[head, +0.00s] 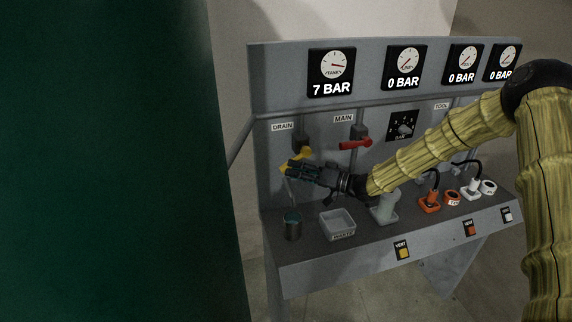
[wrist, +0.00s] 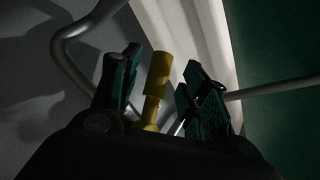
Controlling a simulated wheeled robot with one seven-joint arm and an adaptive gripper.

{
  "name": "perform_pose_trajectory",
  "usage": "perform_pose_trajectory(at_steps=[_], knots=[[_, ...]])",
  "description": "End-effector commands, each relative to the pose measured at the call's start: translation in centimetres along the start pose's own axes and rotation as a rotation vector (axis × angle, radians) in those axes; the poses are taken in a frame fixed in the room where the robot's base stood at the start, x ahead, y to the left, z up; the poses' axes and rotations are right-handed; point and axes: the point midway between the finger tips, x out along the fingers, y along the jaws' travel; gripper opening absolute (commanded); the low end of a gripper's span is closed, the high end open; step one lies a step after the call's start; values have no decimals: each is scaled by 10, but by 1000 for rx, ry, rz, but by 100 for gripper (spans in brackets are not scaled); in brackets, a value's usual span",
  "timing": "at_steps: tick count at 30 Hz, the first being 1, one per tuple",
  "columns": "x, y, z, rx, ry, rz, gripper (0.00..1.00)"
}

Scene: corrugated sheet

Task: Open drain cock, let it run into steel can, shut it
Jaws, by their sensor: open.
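The yellow drain cock handle (head: 303,154) is on the panel below the DRAIN label, partly hidden by my gripper. My gripper (head: 291,168) is open beside it. In the wrist view the yellow handle (wrist: 158,75) stands between the two parted fingers; I cannot tell whether they touch it. The steel can (head: 293,230) stands upright on the bench below, with something bluish at its mouth. A thin pale line runs down from near my gripper toward the can; I cannot tell whether it is liquid or a pipe. The tank gauge (head: 331,72) reads 7 BAR.
A grey WASTE tray (head: 338,224) sits right of the can. A red lever (head: 355,144) is under MAIN, right of the drain cock. Orange and white hose fittings (head: 430,204) are farther right. A dark green surface (head: 110,160) fills the left.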

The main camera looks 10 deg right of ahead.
Motion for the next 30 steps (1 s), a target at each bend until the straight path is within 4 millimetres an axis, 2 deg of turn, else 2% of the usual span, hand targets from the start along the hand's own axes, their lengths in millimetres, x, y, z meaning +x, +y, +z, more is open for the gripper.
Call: perform_pose_trajectory(at_steps=[3, 9, 21, 28, 30], knots=[[16, -1, -1, 2, 0, 1, 45], [33, -1, 0, 1, 0, 0, 45], [38, 0, 0, 1, 1, 1, 45], [38, 0, 0, 1, 1, 1, 3], [38, 0, 0, 1, 1, 1, 0]])
